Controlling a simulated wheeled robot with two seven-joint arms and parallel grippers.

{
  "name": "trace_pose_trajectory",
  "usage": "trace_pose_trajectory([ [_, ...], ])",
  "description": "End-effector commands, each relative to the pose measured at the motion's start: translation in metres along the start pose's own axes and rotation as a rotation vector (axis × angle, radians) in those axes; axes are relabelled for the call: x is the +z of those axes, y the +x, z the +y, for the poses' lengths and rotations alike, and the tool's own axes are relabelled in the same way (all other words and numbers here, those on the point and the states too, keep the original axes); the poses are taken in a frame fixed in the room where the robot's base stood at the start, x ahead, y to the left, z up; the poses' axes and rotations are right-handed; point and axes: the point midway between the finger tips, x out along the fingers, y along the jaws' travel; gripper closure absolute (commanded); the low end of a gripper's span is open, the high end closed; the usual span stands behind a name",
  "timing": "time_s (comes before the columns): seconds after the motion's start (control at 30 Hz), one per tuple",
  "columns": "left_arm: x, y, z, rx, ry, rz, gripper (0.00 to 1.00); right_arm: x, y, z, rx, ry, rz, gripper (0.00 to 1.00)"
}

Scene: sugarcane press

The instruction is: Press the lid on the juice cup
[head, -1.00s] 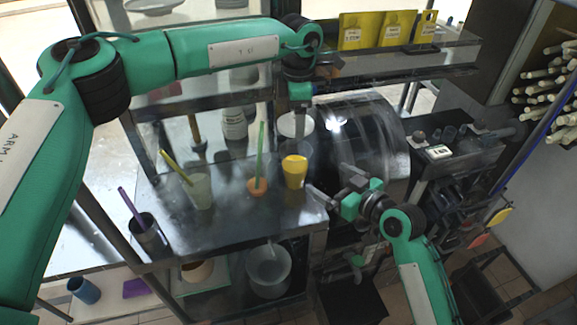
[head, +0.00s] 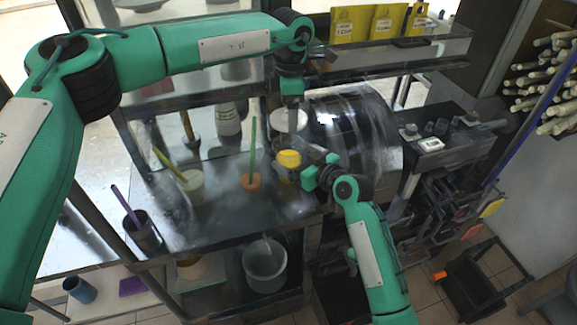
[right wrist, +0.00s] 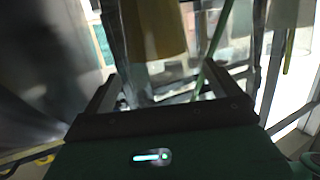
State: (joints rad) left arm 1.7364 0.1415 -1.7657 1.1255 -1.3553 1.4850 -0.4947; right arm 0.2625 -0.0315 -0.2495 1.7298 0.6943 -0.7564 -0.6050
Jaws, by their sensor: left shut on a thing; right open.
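The juice cup (head: 288,160), with yellow contents, stands on the metal counter near its right edge. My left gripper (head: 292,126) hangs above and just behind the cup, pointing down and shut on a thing. A pale round disc (head: 281,117), which looks like the lid, shows at its fingers; how it is gripped is not clear. My right gripper (head: 305,166) is open at the cup's right side, partly covering it. In the right wrist view, a blurred tan-yellow shape (right wrist: 155,30), likely the cup, shows beyond the spread fingers (right wrist: 165,90). Contact cannot be told.
An orange-based holder with a green straw (head: 251,182), a pale cup with a yellow straw (head: 192,186) and a dark cup with a purple straw (head: 143,232) stand left on the counter. The dark press drum (head: 355,130) is close on the right.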

Motion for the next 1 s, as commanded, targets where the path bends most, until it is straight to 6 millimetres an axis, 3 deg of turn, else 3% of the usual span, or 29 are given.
trace_pose_trajectory([
  [0.43, 0.000, 0.000, 0.000, 0.000, 0.000, 0.000, 0.42, 0.000, 0.010, 0.000, 0.000, 0.001, 0.000, 0.06],
  [0.77, 0.000, 0.000, 0.000, 0.000, 0.000, 0.000, 0.42, 0.000, 0.010, 0.000, 0.000, 0.001, 0.000, 0.69],
  [0.8, 0.000, 0.000, 0.000, 0.000, 0.000, 0.000, 0.42, 0.000, 0.010, 0.000, 0.000, 0.001, 0.000, 0.72],
  [1.0, 0.000, 0.014, -0.001, -0.003, 0.000, 0.001, 0.42, 0.000, 0.010, 0.000, 0.000, 0.001, 0.000, 0.73],
])
